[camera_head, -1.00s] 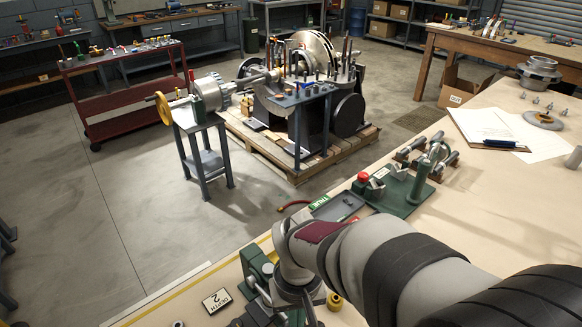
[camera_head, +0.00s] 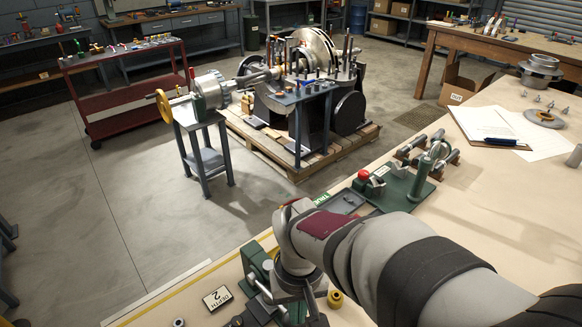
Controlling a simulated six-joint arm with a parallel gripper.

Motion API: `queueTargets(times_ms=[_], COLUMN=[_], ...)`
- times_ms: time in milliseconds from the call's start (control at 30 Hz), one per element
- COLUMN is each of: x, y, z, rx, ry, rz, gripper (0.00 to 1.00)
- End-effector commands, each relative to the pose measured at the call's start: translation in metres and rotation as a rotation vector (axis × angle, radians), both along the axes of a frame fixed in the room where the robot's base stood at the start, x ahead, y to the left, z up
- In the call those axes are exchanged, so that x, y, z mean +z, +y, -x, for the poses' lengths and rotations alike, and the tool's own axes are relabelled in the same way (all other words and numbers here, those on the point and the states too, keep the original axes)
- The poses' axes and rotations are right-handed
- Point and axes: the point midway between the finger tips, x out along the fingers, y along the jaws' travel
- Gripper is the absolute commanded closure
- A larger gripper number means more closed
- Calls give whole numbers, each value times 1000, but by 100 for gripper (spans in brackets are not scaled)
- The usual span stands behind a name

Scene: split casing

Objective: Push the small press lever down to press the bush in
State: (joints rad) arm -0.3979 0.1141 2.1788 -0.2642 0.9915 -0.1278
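The small green press (camera_head: 257,262) stands on the near bench at the lower middle. My wrist covers its right side. A thin metal rod with a small knob (camera_head: 251,277), which looks like its lever, slants down beside my wrist. My gripper (camera_head: 288,314) points down at the bottom edge, close to the press and beneath my wrist. Its fingertips are hidden or cut off, so I cannot tell its opening or whether it touches the lever. A brass-coloured ring (camera_head: 335,298) stands on the bench right of my wrist. No bush shows inside the press.
A "DEPTH 2" plate (camera_head: 217,298) lies left of the press. A green fixture with a red button (camera_head: 400,186) and a grey tray (camera_head: 343,201) stand beyond my arm. A clipboard (camera_head: 487,126) lies further right.

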Motion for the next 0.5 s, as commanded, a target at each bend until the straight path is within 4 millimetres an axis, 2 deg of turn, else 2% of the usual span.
queueTargets(times_ms=[500], x=[66], y=[0], z=[-1], rx=[0], ry=[-3], rz=[-1], gripper=[100])
